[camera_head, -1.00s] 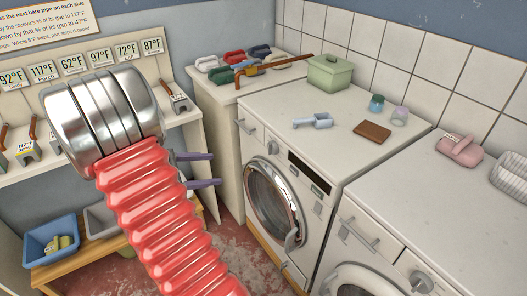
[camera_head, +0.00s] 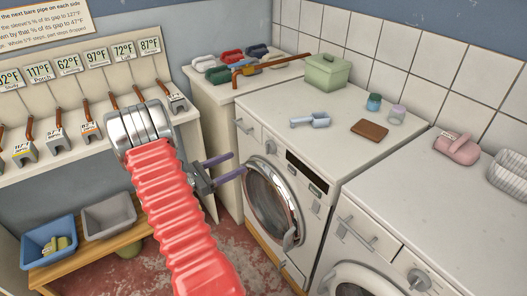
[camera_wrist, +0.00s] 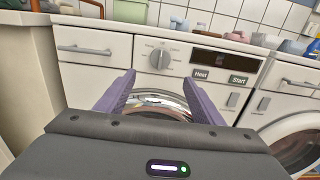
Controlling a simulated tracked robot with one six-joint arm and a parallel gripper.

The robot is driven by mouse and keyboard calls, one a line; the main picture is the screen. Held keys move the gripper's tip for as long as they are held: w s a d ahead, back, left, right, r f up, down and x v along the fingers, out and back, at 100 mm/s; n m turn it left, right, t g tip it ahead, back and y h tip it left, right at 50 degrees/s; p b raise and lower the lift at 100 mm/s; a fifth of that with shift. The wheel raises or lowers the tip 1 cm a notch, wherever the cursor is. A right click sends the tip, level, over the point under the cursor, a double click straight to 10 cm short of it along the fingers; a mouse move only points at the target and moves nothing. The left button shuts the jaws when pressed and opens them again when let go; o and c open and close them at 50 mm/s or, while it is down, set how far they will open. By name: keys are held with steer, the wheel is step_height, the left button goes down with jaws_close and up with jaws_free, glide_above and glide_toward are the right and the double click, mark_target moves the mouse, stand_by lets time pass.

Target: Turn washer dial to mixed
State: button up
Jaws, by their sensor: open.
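The white washer (camera_head: 325,215) on the left has a round grey dial (camera_head: 271,147) on its front panel, beside a drawer handle. In the wrist view the dial (camera_wrist: 160,58) shows face-on with faint labels around it, too small to read; its setting cannot be told. My gripper (camera_head: 238,163) is open and empty, its two purple fingers pointing at the washer front. In the wrist view my gripper (camera_wrist: 159,76) has its fingertips to either side of and below the dial, apparently still short of it.
A dark display (camera_wrist: 211,58) and Heat and Start buttons (camera_wrist: 238,78) sit right of the dial. The round door (camera_head: 272,203) is below. A second machine's dial (camera_head: 420,282) stands at right.

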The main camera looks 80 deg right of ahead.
mark_target(269, 148)
steer(key=x, duration=1.3)
steer(key=shift+s+d, duration=0.25)
steer(key=shift+s, duration=0.1)
steer(key=shift+c, duration=0.2)
steer(key=c, duration=1)
